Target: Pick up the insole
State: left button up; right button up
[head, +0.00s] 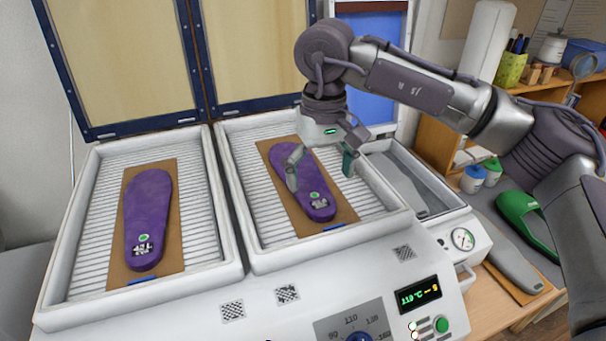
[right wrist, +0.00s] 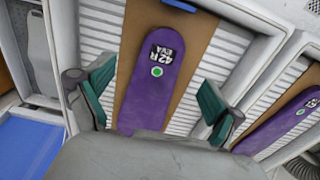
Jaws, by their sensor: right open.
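A purple insole (head: 318,203) lies flat on a brown board (head: 342,209) in the right heated tray of the machine. The right wrist view shows the same insole (right wrist: 170,92) with a label reading "42R EVA" and a green dot. My right gripper (head: 321,170) is over this insole, its fingers spread, one on each side of it. In the right wrist view its green-padded fingers (right wrist: 156,98) are apart with nothing gripped. A second purple insole (head: 148,220) lies on a board in the left tray. My left gripper is not in view.
The white tray walls (head: 229,225) surround both insoles. Two framed lids (head: 120,65) stand open behind. A grey insole shape (head: 400,180) lies in a side compartment. A green shoe-like item (head: 520,215) and a shelf with jars stand at right.

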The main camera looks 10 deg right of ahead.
aim_at(319, 202)
notch_tip(319, 202, down, 4)
jog(key=p, duration=0.2)
jog(key=shift+f+p, duration=0.1)
jog(key=shift+p, duration=0.3)
jog(key=shift+f, duration=0.3)
jog(key=c, duration=1)
